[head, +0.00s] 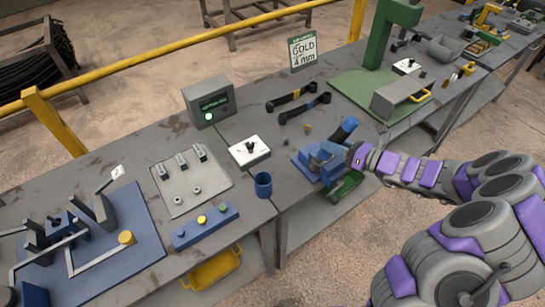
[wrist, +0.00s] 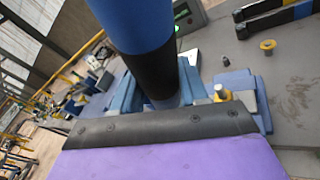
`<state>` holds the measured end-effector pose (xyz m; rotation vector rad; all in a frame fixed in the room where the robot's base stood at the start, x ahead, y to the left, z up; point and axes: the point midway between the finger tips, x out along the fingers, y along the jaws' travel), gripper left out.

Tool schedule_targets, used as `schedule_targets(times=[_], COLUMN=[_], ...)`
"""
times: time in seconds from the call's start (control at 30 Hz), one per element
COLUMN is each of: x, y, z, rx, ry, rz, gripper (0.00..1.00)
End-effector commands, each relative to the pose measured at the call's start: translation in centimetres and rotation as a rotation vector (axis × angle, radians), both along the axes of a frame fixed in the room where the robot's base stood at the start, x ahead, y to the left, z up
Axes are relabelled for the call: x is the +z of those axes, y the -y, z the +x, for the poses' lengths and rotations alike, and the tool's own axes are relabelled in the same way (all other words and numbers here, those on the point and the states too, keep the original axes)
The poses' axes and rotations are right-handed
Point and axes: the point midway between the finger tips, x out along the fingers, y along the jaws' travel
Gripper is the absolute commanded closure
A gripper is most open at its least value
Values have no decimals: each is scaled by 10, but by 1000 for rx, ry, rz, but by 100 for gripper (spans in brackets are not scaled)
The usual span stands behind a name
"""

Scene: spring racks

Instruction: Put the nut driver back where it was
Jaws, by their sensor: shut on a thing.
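The nut driver, seen as a thick blue and black cylinder, leans up to the right in the head view (head: 345,129). It also fills the upper middle of the wrist view (wrist: 135,35). My gripper (head: 331,152) is shut on it above the near edge of the bench. The cylinder's lower end is hidden behind the dark gripper edge. A blue cup (head: 263,185) stands upright to the left, apart from my gripper.
A green tray (head: 347,187) lies just below my gripper. Two dark tools (head: 300,98) lie behind it. A grey box (head: 209,102), a white switch plate (head: 249,151) and a sign (head: 303,49) reading "GOLD 4.0 mm" stand farther back. A green press (head: 385,35) stands right.

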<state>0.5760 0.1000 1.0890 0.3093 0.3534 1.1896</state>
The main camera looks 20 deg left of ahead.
Motion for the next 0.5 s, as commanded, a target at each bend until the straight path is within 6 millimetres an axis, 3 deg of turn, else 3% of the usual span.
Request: schedule_targets(times=[0.03,0.2,0.33,0.5], x=[-4,-17,-26,-33], y=[-25,-88,-127,-158], z=[-5,-22,-38,-55], rx=[65,256,397,527], ry=[31,142,231,328], rz=[-34,-146,-216,-277], gripper=[100,100,100,100])
